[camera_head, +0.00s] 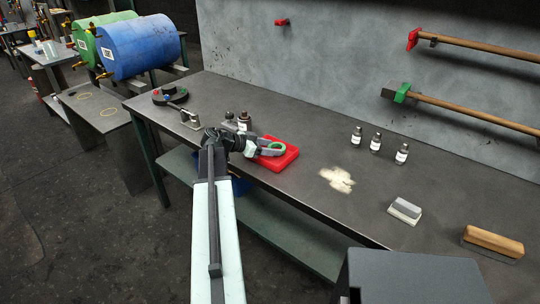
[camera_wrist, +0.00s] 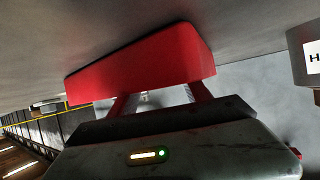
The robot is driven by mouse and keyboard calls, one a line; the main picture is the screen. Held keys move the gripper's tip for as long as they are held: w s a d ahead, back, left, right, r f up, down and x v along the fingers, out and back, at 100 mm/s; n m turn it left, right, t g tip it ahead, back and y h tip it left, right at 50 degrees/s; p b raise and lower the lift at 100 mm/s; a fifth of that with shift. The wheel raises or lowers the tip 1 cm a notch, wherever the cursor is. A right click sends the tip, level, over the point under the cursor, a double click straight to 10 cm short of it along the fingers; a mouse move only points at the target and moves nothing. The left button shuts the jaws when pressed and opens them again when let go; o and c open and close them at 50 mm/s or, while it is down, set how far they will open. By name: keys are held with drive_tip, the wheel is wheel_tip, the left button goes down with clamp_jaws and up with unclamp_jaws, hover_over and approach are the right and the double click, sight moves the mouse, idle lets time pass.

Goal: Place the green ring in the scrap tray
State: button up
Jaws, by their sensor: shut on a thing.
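My gripper (camera_head: 259,149) is over the red tray (camera_head: 286,161) on the workbench, at the end of my outstretched arm. It is shut on the green ring (camera_head: 279,146), which shows at the jaw tips above the tray. I cannot tell whether the ring touches the tray. In the wrist view the two fingers of my gripper (camera_wrist: 158,97) stand apart, pointing at the red tray (camera_wrist: 140,66), which fills the upper middle. The ring cannot be made out there.
A pale spill (camera_head: 337,179), a grey-white block (camera_head: 404,210) and a wooden brush (camera_head: 493,242) lie farther right. A metal clamp-like part (camera_head: 190,119) is at left.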

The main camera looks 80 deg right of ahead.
drive_tip(key=shift+f, duration=0.35)
drive_tip(key=o, duration=1.1)
drive_tip(key=shift+r+p, duration=0.2)
drive_tip(key=shift+p, duration=0.1)
drive_tip(key=p+v, duration=0.5)
drive_tip(key=v, duration=0.6)
drive_tip(key=shift+w+a+r, duration=0.1)
drive_tip(key=shift+r, duration=0.1)
drive_tip(key=shift+w+a, duration=0.2)
drive_tip(key=shift+w, duration=0.1)
